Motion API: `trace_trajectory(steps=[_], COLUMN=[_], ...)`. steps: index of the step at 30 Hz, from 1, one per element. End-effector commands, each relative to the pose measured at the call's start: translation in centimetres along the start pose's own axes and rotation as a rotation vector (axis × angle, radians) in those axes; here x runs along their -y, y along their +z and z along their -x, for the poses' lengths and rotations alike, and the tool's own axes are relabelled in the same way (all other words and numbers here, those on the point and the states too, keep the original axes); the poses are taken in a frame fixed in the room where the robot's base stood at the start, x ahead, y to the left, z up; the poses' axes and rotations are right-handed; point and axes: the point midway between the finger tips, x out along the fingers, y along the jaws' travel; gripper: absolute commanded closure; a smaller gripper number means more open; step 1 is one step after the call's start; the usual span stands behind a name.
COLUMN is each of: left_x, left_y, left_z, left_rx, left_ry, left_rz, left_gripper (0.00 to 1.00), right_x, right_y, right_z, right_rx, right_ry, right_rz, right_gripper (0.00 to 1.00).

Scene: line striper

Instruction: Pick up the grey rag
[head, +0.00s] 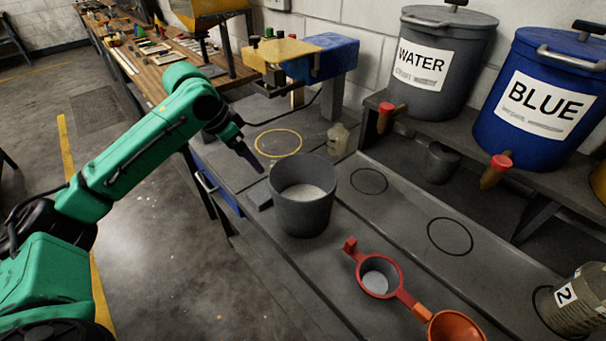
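A small flat grey piece (259,195), possibly the grey rag, lies on the bench's left edge, just left of the grey bucket; it is too small and dark to be sure. My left arm reaches in from the left. Its dark gripper (252,162) points down and right above the bench, a little above the grey piece in the picture and apart from it. The fingers look like one dark shape, so their opening is unclear. I see nothing held. My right gripper is out of view.
A grey bucket (303,215) with white contents stands beside the grey piece. WATER (440,95) and BLUE (535,135) drums stand on the shelf. A yellow ring (278,156) marks clear bench top.

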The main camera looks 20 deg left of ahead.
Motion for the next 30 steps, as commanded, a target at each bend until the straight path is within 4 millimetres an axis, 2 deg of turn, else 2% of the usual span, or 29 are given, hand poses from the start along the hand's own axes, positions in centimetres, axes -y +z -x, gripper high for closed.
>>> trace_trajectory(steps=[2, 5, 9, 12, 14, 17, 21, 24, 29, 30], left_x=[-0.3, -0.4, -0.3, -0.3, -0.3, -0.4, -0.5, -0.4, -0.4, -0.4], left_y=[0.3, 0.2, 0.2, 0.2, 0.2, 0.2, 0.3, 0.4, 0.5, 0.5], left_z=[-0.4, -2.6, -6.3, -8.1, -8.8, -10.2, -13.0, -14.0, -14.2, -14.1], left_rx=[0.015, 0.016, 0.012, 0.01, 0.009, 0.011, 0.008, 0.008, 0.007, 0.007], left_ry=[0.002, 0.006, 0.006, 0.004, 0.003, 0.004, 0.004, 0.001, 0.001, 0.001], left_rz=[-0.009, -0.007, -0.005, -0.006, -0.006, -0.006, -0.005, -0.007, -0.007, -0.007], left_gripper=[0.11, 0.11, 0.11, 0.11, 0.11, 0.11, 0.11, 0.11, 0.11, 0.19], right_x=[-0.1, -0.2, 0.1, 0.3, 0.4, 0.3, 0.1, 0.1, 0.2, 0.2], right_y=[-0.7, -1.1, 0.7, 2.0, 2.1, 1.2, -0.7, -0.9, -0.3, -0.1], right_z=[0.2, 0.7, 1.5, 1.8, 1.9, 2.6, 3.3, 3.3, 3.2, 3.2], right_rx=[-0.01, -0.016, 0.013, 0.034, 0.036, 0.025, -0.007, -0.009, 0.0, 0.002], right_ry=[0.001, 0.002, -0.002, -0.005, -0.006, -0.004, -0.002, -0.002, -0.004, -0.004], right_rz=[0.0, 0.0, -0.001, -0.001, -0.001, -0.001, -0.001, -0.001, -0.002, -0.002], right_gripper=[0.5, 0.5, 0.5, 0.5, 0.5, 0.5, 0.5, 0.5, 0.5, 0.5])
